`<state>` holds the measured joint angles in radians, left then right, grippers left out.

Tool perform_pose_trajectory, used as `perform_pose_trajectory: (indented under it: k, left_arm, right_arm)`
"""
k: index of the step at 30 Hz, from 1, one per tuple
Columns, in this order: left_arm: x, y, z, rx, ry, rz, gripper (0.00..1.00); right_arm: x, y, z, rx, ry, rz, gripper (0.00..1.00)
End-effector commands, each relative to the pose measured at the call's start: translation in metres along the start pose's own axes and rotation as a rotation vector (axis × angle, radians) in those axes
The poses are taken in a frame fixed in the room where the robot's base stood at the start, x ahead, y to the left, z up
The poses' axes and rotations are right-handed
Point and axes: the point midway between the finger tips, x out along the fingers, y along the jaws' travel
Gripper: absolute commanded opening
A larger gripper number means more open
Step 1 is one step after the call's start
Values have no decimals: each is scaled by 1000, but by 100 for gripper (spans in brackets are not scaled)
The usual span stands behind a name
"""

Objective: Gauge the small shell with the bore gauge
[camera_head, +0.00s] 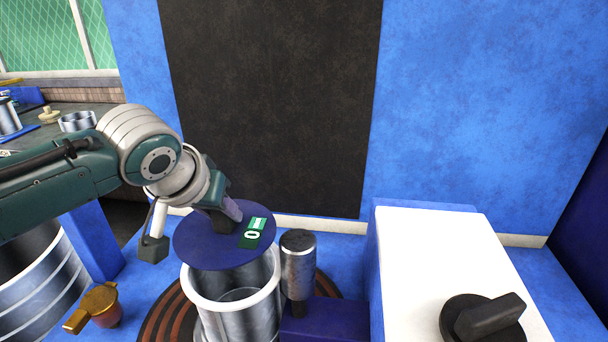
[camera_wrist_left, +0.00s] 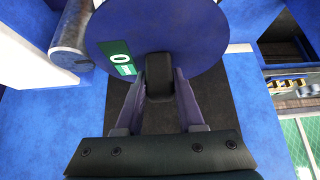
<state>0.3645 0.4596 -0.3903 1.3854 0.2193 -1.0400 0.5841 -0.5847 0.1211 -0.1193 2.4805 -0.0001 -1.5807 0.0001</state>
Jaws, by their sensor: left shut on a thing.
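The bore gauge is a dark blue disc (camera_head: 205,248) with a dark grip block and a green label bearing a white 0. My left gripper (camera_head: 231,211) is shut on the grip block; the left wrist view shows the block (camera_wrist_left: 159,72) between the two fingers, with the disc (camera_wrist_left: 200,30) beyond them. The small shell (camera_head: 250,310) is an open metal cylinder with a pale rim, standing upright below the disc. The disc overlaps the shell's far left rim in the picture; I cannot tell whether they touch. My right gripper is not in view.
A ringed dark and orange round plate (camera_head: 158,322) lies under the shell. A metal roller (camera_head: 298,262) stands close at its right. A white-topped box (camera_head: 450,255) with a black knob (camera_head: 483,318) is farther right. A larger metal drum (camera_head: 40,285) and a brass piece (camera_head: 98,303) stand left.

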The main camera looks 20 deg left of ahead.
Motion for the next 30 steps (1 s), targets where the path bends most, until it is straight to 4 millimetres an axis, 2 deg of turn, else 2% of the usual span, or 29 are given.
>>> perform_pose_trajectory:
  k: [5,21,30]
  left_arm:
    - [-3,0,-2,-1,2,1,0]
    - [42,0,30,1,2,0,0]
    - [46,0,33,1,3,0,0]
  right_arm:
    - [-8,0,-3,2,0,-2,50]
    - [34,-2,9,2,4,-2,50]
    - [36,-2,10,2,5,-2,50]
